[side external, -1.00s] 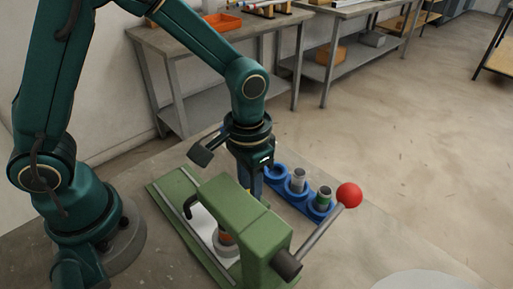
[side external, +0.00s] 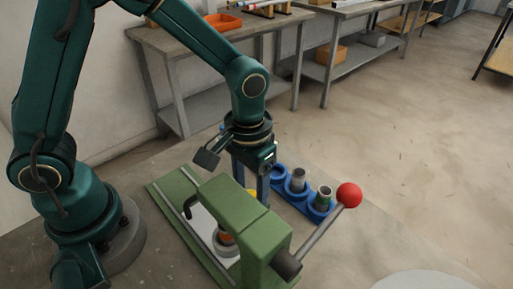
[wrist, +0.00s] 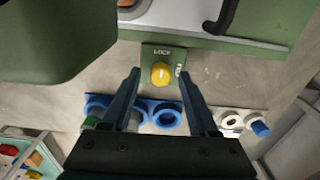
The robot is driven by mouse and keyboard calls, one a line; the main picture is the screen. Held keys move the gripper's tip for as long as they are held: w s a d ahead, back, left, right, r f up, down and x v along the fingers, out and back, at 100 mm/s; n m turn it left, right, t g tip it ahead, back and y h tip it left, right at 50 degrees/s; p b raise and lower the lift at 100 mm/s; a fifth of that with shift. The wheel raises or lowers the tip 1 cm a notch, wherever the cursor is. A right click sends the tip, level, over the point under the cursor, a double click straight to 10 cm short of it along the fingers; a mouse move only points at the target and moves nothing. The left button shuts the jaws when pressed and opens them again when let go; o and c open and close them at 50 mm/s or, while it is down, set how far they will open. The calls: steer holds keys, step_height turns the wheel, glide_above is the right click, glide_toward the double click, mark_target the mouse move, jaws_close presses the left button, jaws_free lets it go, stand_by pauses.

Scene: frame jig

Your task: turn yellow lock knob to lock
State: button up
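The yellow lock knob (wrist: 160,74) sits on a green plate (wrist: 151,54) marked LOCK above it, with a smaller white mark at its right that I cannot read. My gripper (wrist: 159,73) is open, with one finger on each side of the knob and a gap showing on both sides. In the side external view my gripper (side external: 251,188) points down behind the green press (side external: 240,208). A little of the yellow knob (side external: 251,191) shows between the fingers; the press hides the rest.
A blue holder (side external: 317,214) with ring sockets stands just behind the gripper; two sockets hold cylinders and one looks empty. The press's lever with a red ball (side external: 349,195) sticks out at the right. The green press body (wrist: 60,40) fills the wrist view's upper left.

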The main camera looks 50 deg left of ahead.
steer(key=shift+r, duration=2.55)
